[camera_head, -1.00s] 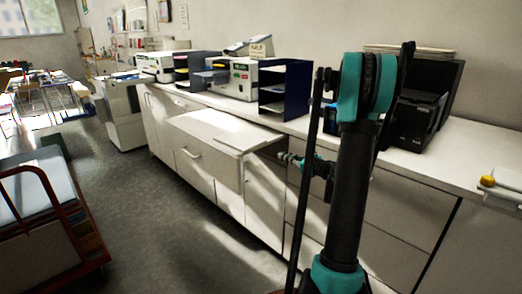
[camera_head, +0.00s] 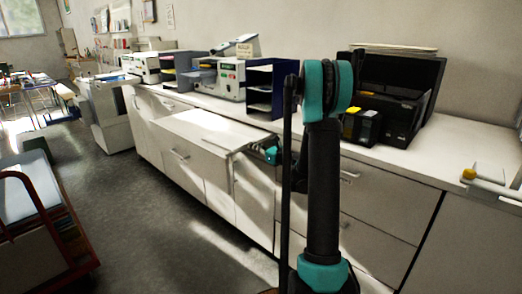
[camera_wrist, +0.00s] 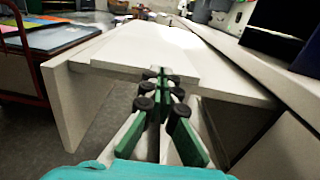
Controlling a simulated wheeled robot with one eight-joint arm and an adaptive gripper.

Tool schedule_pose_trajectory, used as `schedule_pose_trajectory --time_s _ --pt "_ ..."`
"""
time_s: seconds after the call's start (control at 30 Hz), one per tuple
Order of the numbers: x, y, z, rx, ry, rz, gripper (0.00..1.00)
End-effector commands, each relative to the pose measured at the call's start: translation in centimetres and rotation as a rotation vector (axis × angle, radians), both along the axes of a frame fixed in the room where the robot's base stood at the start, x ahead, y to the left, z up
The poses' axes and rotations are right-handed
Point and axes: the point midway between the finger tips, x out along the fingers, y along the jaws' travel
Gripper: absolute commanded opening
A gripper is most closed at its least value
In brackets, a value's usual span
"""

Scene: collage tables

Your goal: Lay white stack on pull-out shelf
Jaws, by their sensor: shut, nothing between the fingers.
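The pull-out shelf (camera_head: 195,127) juts from the white counter front as a broad white surface, left of my arm in the head view. It also fills the middle of the wrist view (camera_wrist: 78,72). A flat, pale slab (camera_wrist: 150,50) lies on it, its near edge showing; this looks like the white stack, though I cannot make out separate sheets. My gripper (camera_wrist: 162,75) is shut and empty, its tips at the slab's near edge; I cannot tell if they touch. In the head view my gripper (camera_head: 270,152) is small and partly hidden by my arm.
The counter holds a navy sorter (camera_head: 270,85), a printer (camera_head: 228,78) and a black tray unit (camera_head: 400,95) with pale sheets on top (camera_head: 395,47). A red-framed cart (camera_head: 40,215) stands at the left. The floor (camera_head: 125,200) between cart and cabinets is clear.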

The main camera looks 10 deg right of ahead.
Motion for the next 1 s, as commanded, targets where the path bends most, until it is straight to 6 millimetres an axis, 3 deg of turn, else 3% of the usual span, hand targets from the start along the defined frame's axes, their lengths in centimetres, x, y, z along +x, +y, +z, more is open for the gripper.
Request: schedule_pose_trajectory --time_s 0.57,1.0 --pt "1.1 0.9 0.0 0.000 0.000 0.001 0.00" --pt "9.1 6.9 0.0 0.000 0.000 0.003 0.00"
